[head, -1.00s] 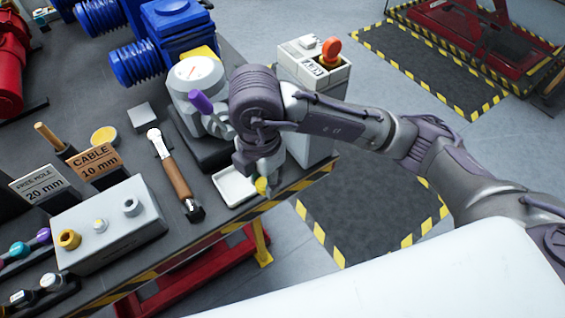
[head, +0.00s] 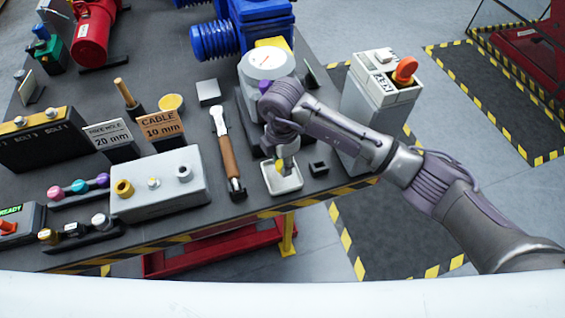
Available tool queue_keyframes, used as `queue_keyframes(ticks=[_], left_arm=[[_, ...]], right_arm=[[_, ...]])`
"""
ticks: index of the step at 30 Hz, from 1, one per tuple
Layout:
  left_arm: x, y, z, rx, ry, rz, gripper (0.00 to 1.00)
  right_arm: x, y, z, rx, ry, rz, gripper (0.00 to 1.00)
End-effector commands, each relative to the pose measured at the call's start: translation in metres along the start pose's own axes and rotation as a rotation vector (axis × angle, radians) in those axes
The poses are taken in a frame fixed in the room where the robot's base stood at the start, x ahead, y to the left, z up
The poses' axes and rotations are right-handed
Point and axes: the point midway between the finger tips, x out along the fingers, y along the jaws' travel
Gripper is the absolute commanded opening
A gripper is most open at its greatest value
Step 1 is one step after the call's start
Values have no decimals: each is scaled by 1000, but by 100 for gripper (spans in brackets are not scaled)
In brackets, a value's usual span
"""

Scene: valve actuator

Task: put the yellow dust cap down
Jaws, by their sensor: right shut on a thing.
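My right gripper (head: 285,164) points down over the small white tray (head: 292,187) near the table's front edge. It is shut on the yellow dust cap (head: 279,164), of which only a small yellow patch shows beside the fingers. I cannot tell whether the cap touches the tray floor. The grey valve actuator (head: 268,66) with a round dial stands just behind my right wrist and is partly hidden by it. My left gripper is not in view.
A wrench with a brown handle (head: 229,160) lies left of the tray. A small black block (head: 318,169) sits right of it. A grey box with fittings (head: 160,195) stands further left. A control box with an orange knob (head: 385,85) stands at the right.

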Motion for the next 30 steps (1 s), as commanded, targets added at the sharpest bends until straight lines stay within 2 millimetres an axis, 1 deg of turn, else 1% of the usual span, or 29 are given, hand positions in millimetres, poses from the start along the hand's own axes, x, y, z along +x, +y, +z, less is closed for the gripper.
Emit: queue_keyframes(ticks=[1,5,12,16,17,18,20,21,30], left_arm=[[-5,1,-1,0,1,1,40],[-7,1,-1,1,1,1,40],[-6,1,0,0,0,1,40],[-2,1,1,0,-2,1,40],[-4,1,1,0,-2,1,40],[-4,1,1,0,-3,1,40],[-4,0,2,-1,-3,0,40],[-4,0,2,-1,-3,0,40],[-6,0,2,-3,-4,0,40]], right_arm=[[5,-1,0,1,1,-3,14],[17,0,0,1,0,0,14],[18,0,0,0,0,1,14],[23,0,0,1,0,1,14],[21,0,0,1,0,1,37],[21,0,0,1,0,1,43],[21,0,0,1,0,1,53],[21,0,0,1,0,1,57],[18,0,0,1,0,1,57]])
